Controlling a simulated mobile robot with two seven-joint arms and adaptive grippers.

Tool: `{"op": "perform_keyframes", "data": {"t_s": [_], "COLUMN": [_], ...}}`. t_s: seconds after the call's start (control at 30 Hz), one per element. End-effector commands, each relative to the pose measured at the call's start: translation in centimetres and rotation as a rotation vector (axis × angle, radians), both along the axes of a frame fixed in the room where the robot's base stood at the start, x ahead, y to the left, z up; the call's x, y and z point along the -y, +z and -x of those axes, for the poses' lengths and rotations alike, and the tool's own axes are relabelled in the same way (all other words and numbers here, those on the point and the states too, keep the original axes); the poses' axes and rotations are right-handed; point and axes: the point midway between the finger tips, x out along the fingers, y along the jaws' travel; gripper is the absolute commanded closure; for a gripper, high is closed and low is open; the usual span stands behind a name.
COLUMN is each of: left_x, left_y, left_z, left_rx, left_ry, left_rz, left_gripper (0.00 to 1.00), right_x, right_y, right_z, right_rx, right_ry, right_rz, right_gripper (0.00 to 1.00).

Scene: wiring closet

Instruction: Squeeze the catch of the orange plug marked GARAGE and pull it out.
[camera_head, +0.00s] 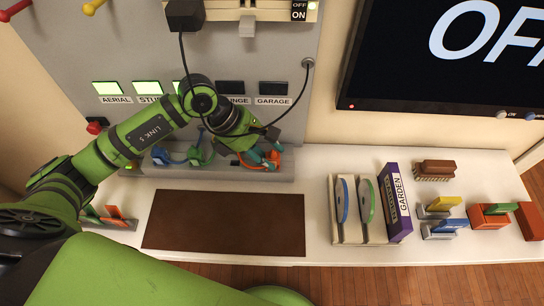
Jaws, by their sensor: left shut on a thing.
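The panel has a GARAGE label (273,101) with a dark window above it. Below that label, my left gripper (264,158) reaches down to the row of plugs at the panel's foot. It is shut on the orange plug, which is mostly hidden behind the fingers. Part of its orange lead (248,164) shows beside the fingers. I cannot tell whether the plug is still seated in its socket. My right gripper is not in view.
Blue (160,155) and green (196,156) plugs sit just left of my left gripper. A brown mat (225,222) lies on the white bench. A black cable (296,101) hangs nearby.

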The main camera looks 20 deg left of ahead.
Motion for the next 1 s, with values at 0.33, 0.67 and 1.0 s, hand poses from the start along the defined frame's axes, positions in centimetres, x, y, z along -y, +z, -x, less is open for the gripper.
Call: {"op": "perform_keyframes", "data": {"t_s": [0.33,0.67,1.0], "left_x": [0.6,0.6,0.3], "left_y": [0.9,2.7,5.1], "left_z": [0.5,0.4,0.2], "left_rx": [-0.011,-0.009,-0.004], "left_ry": [-0.013,-0.012,-0.007], "left_rz": [0.013,0.015,0.01], "left_gripper": [0.82,0.83,0.93], "right_x": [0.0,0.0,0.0], "right_y": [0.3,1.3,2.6], "right_z": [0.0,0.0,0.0], "right_rx": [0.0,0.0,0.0], "right_ry": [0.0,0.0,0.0], "right_rz": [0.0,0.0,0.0], "right_gripper": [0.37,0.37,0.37]}}
